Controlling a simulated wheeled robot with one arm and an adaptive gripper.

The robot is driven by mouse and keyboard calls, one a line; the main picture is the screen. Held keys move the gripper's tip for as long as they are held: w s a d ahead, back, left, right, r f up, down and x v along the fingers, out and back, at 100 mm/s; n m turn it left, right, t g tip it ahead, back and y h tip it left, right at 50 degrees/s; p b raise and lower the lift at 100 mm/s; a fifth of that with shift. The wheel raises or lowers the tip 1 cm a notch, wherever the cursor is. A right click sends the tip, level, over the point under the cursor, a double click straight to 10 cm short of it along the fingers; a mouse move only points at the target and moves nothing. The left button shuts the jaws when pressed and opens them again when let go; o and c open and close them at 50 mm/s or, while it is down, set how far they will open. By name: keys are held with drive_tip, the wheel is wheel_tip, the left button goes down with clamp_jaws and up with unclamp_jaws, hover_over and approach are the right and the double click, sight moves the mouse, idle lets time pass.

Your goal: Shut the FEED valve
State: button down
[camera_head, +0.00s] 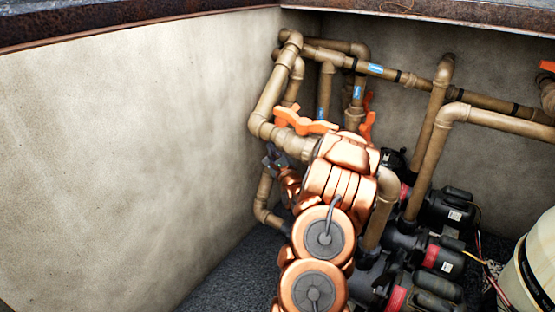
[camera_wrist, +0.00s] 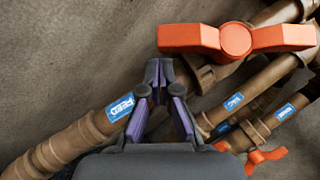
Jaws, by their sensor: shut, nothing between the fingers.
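The FEED label (camera_wrist: 120,107) is a blue sticker on a tan pipe that runs diagonally in the wrist view. Further up that pipe line is an orange valve handle (camera_wrist: 237,40) with two wings and a round hub. The handle lies level in the picture, at a slant to the pipe. My gripper (camera_wrist: 157,68) is shut and empty, its tips just below the handle's left wing; I cannot tell whether they touch. In the head view an orange handle (camera_head: 304,121) shows above my copper-coloured arm, and my gripper (camera_head: 273,158) is a small dark shape below it, its fingers unclear.
A second orange handle (camera_wrist: 262,159) is at the lower right, near pipes labelled VAC (camera_wrist: 233,101) and another blue label (camera_wrist: 284,112). Black pumps (camera_head: 440,258) and a pale tank (camera_head: 533,265) stand at right. The left wall (camera_head: 130,140) is bare.

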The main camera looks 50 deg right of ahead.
drive_tip(key=shift+w+r, duration=0.25)
drive_tip(key=shift+a, duration=0.1)
idle(0.3)
